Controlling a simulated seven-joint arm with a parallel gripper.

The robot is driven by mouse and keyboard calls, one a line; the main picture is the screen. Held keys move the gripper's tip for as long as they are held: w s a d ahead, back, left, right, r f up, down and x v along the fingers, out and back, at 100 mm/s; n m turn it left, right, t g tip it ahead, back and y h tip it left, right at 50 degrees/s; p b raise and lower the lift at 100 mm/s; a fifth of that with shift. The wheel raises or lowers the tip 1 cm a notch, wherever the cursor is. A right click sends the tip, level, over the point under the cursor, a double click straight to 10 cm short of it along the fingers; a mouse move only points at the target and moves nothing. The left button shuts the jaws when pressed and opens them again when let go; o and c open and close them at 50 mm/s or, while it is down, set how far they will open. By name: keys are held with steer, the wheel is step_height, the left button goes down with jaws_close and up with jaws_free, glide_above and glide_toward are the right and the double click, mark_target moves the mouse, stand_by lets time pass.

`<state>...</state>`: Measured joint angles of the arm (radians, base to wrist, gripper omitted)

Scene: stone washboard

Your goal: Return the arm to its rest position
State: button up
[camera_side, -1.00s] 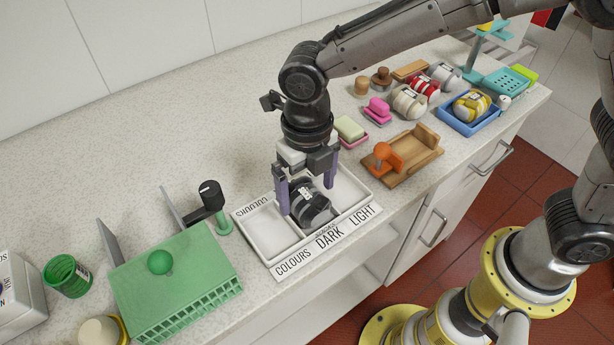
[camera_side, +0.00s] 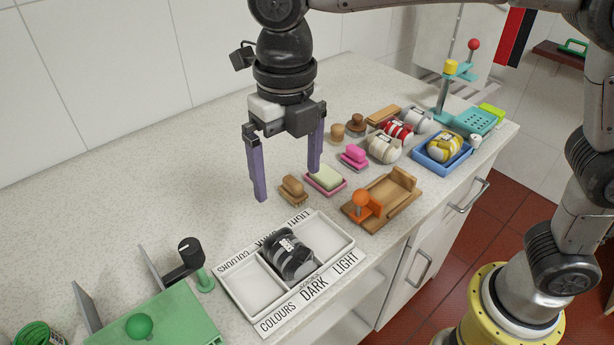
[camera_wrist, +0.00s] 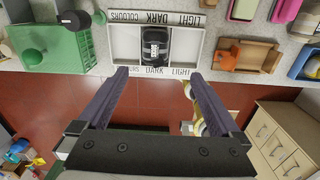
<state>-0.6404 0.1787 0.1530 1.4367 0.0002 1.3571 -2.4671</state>
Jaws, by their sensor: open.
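My gripper (camera_side: 289,182) is open and empty, raised above the counter, with its two purple fingers wide apart. It also shows in the wrist view (camera_wrist: 172,92). A black and grey rolled bundle (camera_side: 289,256) lies in the middle, DARK compartment of the white sorting tray (camera_side: 327,276), below and apart from my gripper. The bundle also shows in the wrist view (camera_wrist: 154,46). The COLOURS and LIGHT compartments are empty.
A green box (camera_side: 160,325) with a black-topped post stands left of the tray. A wooden holder (camera_side: 390,197), soap dish (camera_side: 325,180), brushes, several rolled bundles and a blue tray (camera_side: 440,167) stand to the right. The back of the counter is clear.

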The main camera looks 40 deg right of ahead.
steer(key=s+d+r+m+t, duration=0.1)
steer(key=s+d+r+m, duration=0.15)
steer(key=d, duration=0.35)
steer(key=s+d+r+m+t, duration=0.1)
steer(key=s+d+r+m, duration=0.1)
steer(key=d+m, duration=0.3)
steer(key=s+d+r+m+t, duration=0.1)
steer(key=s+d+r+m, duration=0.1)
steer(key=d, duration=0.5)
steer(key=s+d+f+m+t, duration=0.1)
steer(key=s+d+f+m, duration=0.2)
steer(key=m, duration=1)
steer(key=s+d+f+m+t, duration=0.1)
steer(key=s+d+f+m, duration=0.2)
steer(key=m, duration=1)
steer(key=s+f, duration=0.3)
steer(key=s, duration=0.1)
steer(key=shift+s+d, duration=0.15)
steer(key=shift+d, duration=0.25)
